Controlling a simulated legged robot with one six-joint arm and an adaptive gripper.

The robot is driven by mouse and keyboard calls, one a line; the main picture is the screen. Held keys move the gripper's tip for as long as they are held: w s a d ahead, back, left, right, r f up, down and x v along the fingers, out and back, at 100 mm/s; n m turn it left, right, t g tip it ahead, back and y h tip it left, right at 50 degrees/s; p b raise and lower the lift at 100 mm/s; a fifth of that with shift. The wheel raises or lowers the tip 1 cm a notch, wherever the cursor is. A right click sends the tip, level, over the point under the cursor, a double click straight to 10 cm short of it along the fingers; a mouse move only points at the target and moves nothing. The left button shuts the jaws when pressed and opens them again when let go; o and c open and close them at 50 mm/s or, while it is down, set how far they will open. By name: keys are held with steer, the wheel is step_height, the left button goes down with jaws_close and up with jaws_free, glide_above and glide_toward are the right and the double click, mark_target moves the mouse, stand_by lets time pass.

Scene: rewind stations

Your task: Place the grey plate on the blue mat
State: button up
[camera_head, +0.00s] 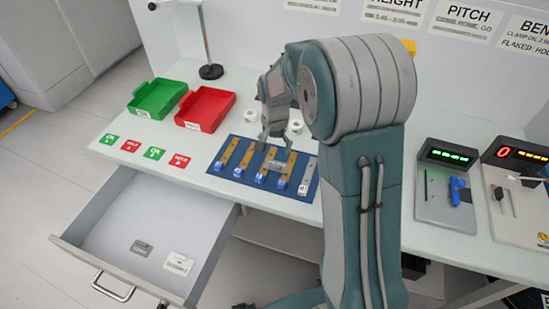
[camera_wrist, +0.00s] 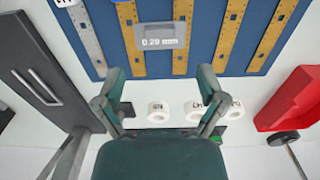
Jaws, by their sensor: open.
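The grey plate (camera_wrist: 161,37), marked "0.20 mm", is on the blue mat (camera_wrist: 199,40), across the middle of its brass-coloured strips. It also shows in the head view (camera_head: 273,163), on the mat (camera_head: 222,172) on the bench. My gripper (camera_wrist: 161,75) is open and empty, its fingers apart and pointing toward the plate in the wrist view. In the head view my gripper (camera_head: 275,143) is over the back part of the mat. The fingers do not appear to touch the plate.
A green tray (camera_head: 145,112) and a red tray (camera_head: 229,105) stand left of the mat. White rolls (camera_head: 250,115) are behind it. Device stands (camera_head: 447,200) are at the right. An open drawer (camera_head: 125,235) at the front left holds two small tags.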

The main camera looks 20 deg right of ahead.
steer(key=s+a+r+n+t, duration=0.1)
steer(key=s+r+n, duration=0.1)
steer(key=s+r, duration=0.45)
steer(key=s+r+n+t, duration=0.1)
steer(key=s+r, duration=0.3)
steer(key=r, duration=0.5)
steer(key=s+r+n+t, duration=0.2)
steer(key=s+n+t, duration=0.1)
steer(key=s, duration=1.1)
steer(key=shift+s+a+r+n+t, duration=0.2)
steer(key=shift+s+a+n+t, duration=0.2)
steer(key=shift+n, duration=0.2)
steer(key=shift+w, duration=0.1)
